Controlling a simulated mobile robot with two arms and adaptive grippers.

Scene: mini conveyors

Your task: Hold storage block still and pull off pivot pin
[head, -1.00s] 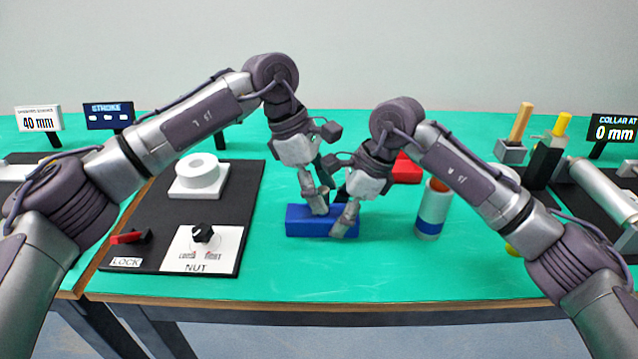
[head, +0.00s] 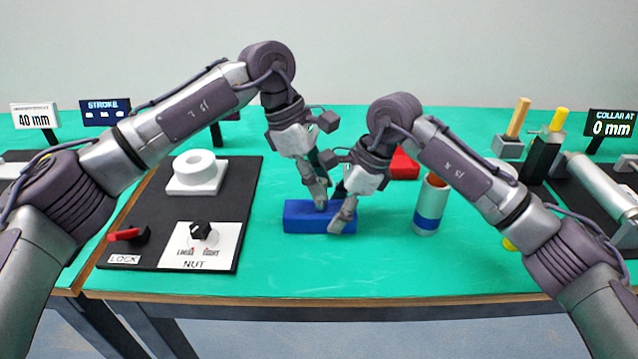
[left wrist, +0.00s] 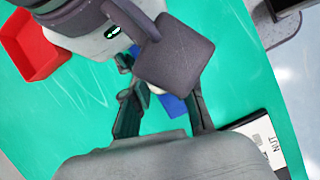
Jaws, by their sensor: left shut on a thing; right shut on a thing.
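The storage block (head: 300,217) is a blue bar lying on the green table, in the middle of the head view. A corner of it shows in the left wrist view (left wrist: 173,106). My right gripper (head: 342,216) is shut on the block at its right end. My left gripper (head: 320,203) is shut just above the block's top, close beside the right one. A small pale bit (left wrist: 156,90) shows near the left fingers in the left wrist view, maybe the pivot pin. The pin is otherwise hidden by the fingers.
A black board (head: 135,215) with a white ring, lock lever and nut knob lies at the left. A blue-banded cylinder (head: 430,205) stands to the right. A red bin (head: 404,166) is behind my right gripper. The table's front edge is clear.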

